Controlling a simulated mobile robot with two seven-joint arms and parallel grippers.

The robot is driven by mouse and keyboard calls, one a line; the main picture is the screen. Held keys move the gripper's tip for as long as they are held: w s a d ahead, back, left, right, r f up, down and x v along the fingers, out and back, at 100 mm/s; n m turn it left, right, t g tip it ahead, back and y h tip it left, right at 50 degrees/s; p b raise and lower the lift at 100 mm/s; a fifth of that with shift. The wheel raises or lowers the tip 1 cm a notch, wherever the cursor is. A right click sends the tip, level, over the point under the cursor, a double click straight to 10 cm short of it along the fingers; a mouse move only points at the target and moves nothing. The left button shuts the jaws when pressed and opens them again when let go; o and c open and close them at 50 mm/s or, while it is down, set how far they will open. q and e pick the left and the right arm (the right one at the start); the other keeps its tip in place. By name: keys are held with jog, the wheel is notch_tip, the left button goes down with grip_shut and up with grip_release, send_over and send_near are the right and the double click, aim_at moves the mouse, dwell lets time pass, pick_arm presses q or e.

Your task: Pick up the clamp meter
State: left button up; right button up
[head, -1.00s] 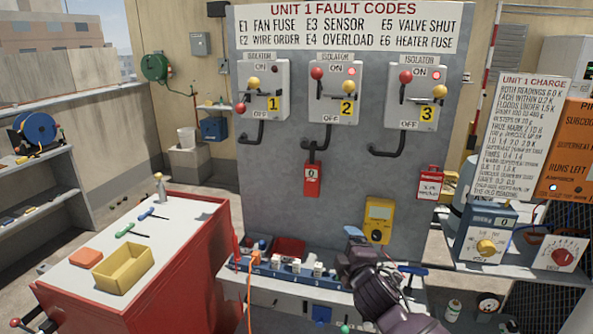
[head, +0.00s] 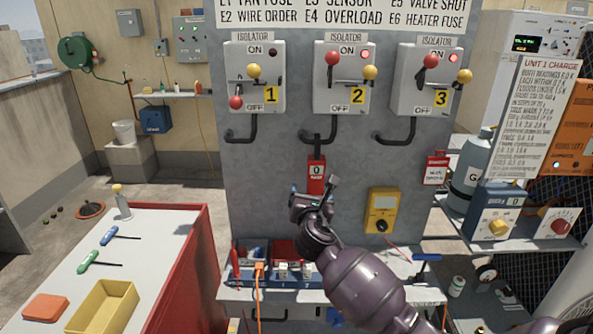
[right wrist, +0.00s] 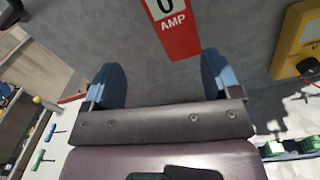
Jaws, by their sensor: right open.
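The clamp meter (head: 316,173) is red with a white display reading 0 and the word AMP. It hangs upright on the grey panel below isolator 2, at the end of a dark hook or pipe. My right gripper (head: 313,194) is open and empty, just in front of and below it; it hides the meter's lower end. In the right wrist view the meter (right wrist: 178,38) stands beyond the two blue fingers (right wrist: 160,78), roughly between them and apart from them. My left gripper is not in view.
A yellow meter (head: 383,211) sits on the panel to the right. Below is a ledge with a blue tray (head: 300,282) of small parts. A red cart (head: 185,265) with screwdrivers and a yellow bin stands left. Isolator handles and bent pipes project above.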

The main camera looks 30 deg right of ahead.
aim_at(316, 182)
jog(key=w+d+n, duration=0.2)
jog(key=w+d, duration=0.2)
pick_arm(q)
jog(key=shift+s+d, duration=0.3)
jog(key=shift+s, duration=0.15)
pick_arm(e)
jog(key=shift+h, duration=0.3)
jog(key=shift+d+f+x, duration=0.1)
jog(key=shift+f+x, duration=0.1)
jog(key=shift+x, duration=1.05)
jog(key=shift+d+f+x, duration=0.1)
jog(key=shift+f+x, duration=0.1)
jog(key=shift+x, duration=1.05)
jog(key=shift+s, duration=0.15)
jog(key=c, duration=1.1)
